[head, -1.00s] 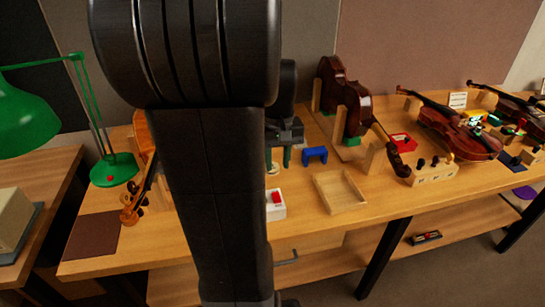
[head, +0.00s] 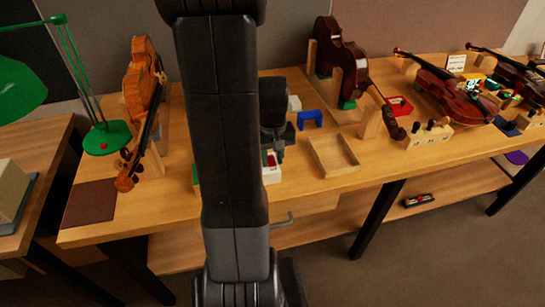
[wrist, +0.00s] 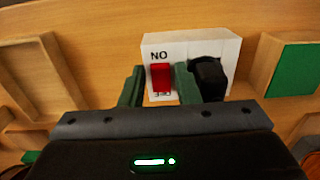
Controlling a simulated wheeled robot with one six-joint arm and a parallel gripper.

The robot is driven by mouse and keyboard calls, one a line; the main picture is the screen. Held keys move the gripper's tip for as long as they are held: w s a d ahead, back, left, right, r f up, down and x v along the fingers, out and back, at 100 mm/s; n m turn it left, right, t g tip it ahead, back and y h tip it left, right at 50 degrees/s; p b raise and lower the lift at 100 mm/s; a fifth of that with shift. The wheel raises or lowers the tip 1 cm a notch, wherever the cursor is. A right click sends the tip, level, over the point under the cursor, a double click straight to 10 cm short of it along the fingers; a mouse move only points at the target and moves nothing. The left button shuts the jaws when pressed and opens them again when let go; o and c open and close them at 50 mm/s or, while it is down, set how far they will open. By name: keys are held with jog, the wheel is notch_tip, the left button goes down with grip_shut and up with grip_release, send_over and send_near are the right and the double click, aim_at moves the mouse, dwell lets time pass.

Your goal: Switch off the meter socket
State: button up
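The meter socket (wrist: 215,45) is a white box on the bench, with a red rocker switch (wrist: 161,77) and a black plug (wrist: 209,78) beside it. One end of the switch is marked "NO" in the wrist view; the marking at the other end is partly hidden. My gripper (wrist: 160,72) is open, its two green fingers on either side of the red switch, with the right finger between switch and plug. I cannot tell whether they touch the box. In the head view the socket (head: 271,175) is partly hidden by my arm and gripper (head: 274,156).
A shallow wooden tray (head: 333,157) stands right of the socket, with a blue stand (head: 310,119) behind it. An orange violin (head: 142,80) stands left of my arm. A cello-like dark instrument (head: 345,62) stands behind. Bare bench lies in front of the socket.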

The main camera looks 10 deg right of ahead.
jog(key=shift+f, duration=0.15)
jog(key=shift+c, duration=0.2)
grip_shut()
jog(key=shift+w+r+g+p, duration=0.25)
jog(key=shift+g+p, duration=0.35)
jog(key=shift+p, duration=0.35)
jog(key=shift+w+g+p, duration=0.2)
jog(key=shift+g+p, duration=0.6)
jog(key=shift+g, duration=0.1)
jog(key=shift+f, duration=0.1)
jog(key=shift+o, duration=0.2)
grip_release()
